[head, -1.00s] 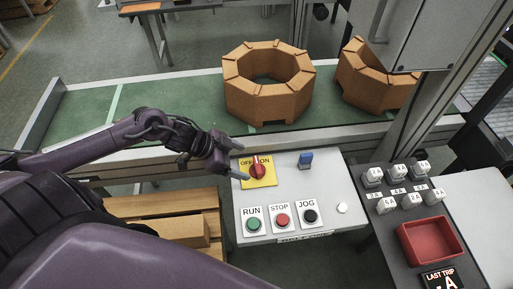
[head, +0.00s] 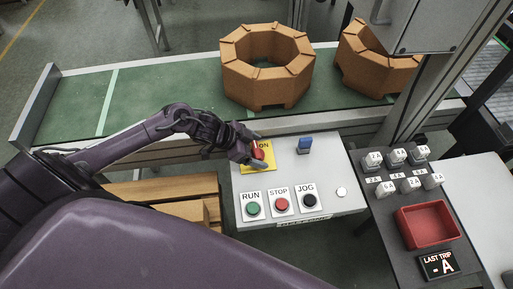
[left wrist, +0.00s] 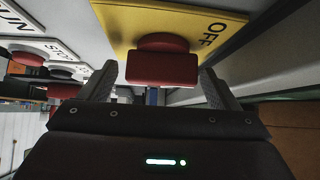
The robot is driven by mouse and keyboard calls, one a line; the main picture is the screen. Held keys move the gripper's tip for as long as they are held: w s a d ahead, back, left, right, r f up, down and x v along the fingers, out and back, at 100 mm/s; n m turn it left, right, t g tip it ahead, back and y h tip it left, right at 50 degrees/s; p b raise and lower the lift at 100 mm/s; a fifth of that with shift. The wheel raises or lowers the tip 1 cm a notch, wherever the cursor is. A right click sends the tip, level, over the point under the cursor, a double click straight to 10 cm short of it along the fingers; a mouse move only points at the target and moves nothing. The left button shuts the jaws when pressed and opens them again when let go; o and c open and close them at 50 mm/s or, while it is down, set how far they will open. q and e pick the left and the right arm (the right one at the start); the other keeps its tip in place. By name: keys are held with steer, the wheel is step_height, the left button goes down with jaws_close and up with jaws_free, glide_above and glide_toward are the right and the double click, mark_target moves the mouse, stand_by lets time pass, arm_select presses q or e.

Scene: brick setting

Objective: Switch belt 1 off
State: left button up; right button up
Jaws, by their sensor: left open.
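The red rotary switch knob (head: 259,154) sits on a yellow OFF/ON plate (head: 262,168) on the grey control panel. In the head view my left gripper (head: 257,151) is at the knob and covers part of the plate, including the OFF word. In the left wrist view the red knob (left wrist: 161,68) stands between the two spread fingers of the left gripper (left wrist: 157,86), with gaps at both sides. OFF is legible on the yellow plate (left wrist: 140,22) there. My right gripper is not in view.
RUN (head: 253,208), STOP (head: 281,204) and JOG (head: 309,200) buttons are in front of the switch. A blue part (head: 304,145) stands to its right. The green belt (head: 160,98) behind carries brown octagonal rings (head: 267,88). A red tray (head: 428,226) is at right.

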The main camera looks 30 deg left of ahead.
arm_select(q)
steer(key=c, duration=1)
steer(key=shift+o, duration=0.2)
steer(key=shift+r+n+t+y+p, duration=0.25)
steer(key=shift+n+p, duration=0.25)
steer(key=shift+p, duration=0.35)
steer(key=n+t+y+p, duration=0.1)
steer(key=n+p, duration=0.2)
steer(key=shift+t+y+p, duration=0.25)
steer(key=shift+y+p, duration=0.1)
steer(key=shift+p, duration=0.05)
steer(key=n+t+y+p, duration=0.1)
steer(key=n+y+p, duration=0.1)
steer(key=shift+f+n, duration=0.1)
steer(key=shift+n, duration=0.3)
steer(key=shift+w+n+y+p, duration=0.1)
steer(key=shift+n+y+p, duration=0.35)
steer(key=shift+n+y, duration=0.3)
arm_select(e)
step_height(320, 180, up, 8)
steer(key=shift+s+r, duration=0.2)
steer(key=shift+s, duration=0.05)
arm_select(q)
steer(key=shift+a+f+n, duration=0.1)
steer(key=shift+n, duration=0.15)
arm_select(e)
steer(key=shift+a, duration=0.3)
arm_select(q)
steer(key=o, duration=1)
steer(key=shift+c, duration=0.2)
